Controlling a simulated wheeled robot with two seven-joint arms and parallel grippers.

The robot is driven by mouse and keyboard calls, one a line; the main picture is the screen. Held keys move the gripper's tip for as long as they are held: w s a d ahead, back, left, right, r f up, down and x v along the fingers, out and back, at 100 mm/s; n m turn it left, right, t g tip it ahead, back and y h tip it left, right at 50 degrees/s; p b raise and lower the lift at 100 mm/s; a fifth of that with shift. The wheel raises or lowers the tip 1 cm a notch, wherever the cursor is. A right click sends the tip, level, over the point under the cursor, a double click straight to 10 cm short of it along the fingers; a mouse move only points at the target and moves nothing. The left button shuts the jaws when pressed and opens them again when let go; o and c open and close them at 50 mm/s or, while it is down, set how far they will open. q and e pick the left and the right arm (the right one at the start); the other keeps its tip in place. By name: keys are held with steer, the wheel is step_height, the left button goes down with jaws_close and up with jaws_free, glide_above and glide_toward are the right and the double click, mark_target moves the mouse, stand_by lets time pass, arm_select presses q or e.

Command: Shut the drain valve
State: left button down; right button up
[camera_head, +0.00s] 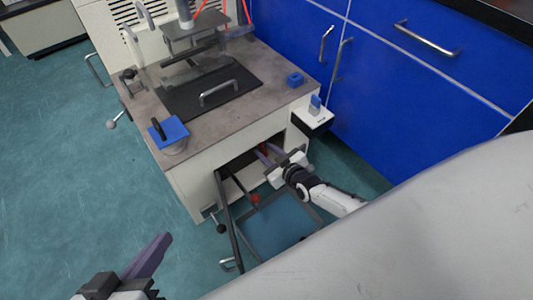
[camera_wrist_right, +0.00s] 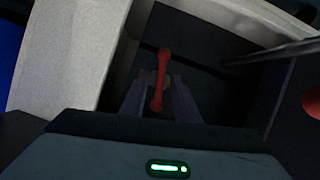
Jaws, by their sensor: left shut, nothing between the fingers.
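A red lever (camera_wrist_right: 162,75), which looks like the drain valve handle, stands in the dark opening in the right wrist view. My right gripper (camera_wrist_right: 160,98) has its two fingers apart, one on each side of the lever's near end, with no clear contact. In the head view my right gripper (camera_head: 268,153) reaches into the opening at the machine's front, and only a speck of red shows by its fingers. My left gripper (camera_head: 150,256) is shut and empty at the lower left, well away from the machine. The valve's body is hidden in the dark.
A red ball knob (camera_head: 255,198) on a rod is near the opening, beside a blue tray (camera_head: 275,230). A black bar runs down left of it. Blue cabinets (camera_head: 410,90) stand at the right. The green floor at the left is clear.

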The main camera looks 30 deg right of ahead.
jaws_close()
steer(key=shift+d+m+y, duration=0.1)
steer(key=shift+m+y, duration=0.4)
steer(key=shift+m, duration=0.4)
jaws_free()
